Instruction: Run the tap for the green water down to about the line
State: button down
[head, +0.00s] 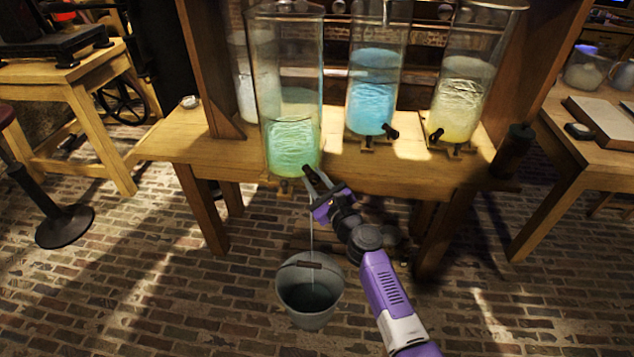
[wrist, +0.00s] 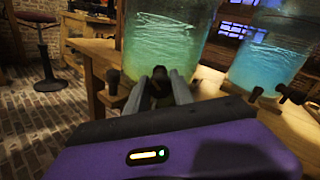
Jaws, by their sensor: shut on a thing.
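A tall glass jar (head: 290,100) with green water (head: 291,143) in its lower part stands at the front edge of the wooden table. My gripper (head: 316,192) is shut on the dark tap (head: 310,176) at the jar's foot. In the wrist view the two grey fingers (wrist: 169,91) close around the tap, with the green jar (wrist: 165,42) behind. A thin stream (head: 311,235) falls from the tap into a grey bucket (head: 310,296) on the floor, with some liquid in it. I cannot make out the line on the jar.
A jar of blue water (head: 373,92) and a jar of yellow water (head: 460,97) stand to the right on the table (head: 390,172), each with its own tap. A pale jar (head: 246,88) stands behind the green one. Brick floor (head: 180,290) is open left of the bucket.

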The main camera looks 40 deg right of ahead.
dwell(0.3)
jog(key=m+p, duration=0.1)
jog(key=m, duration=0.3)
jog(key=shift+r+p, duration=0.1)
jog(key=shift+p, duration=0.2)
jog(key=m, duration=0.3)
jog(key=shift+m+p, duration=0.65)
jog(key=shift+m, duration=0.65)
jog(key=c, duration=0.8)
grip_release()
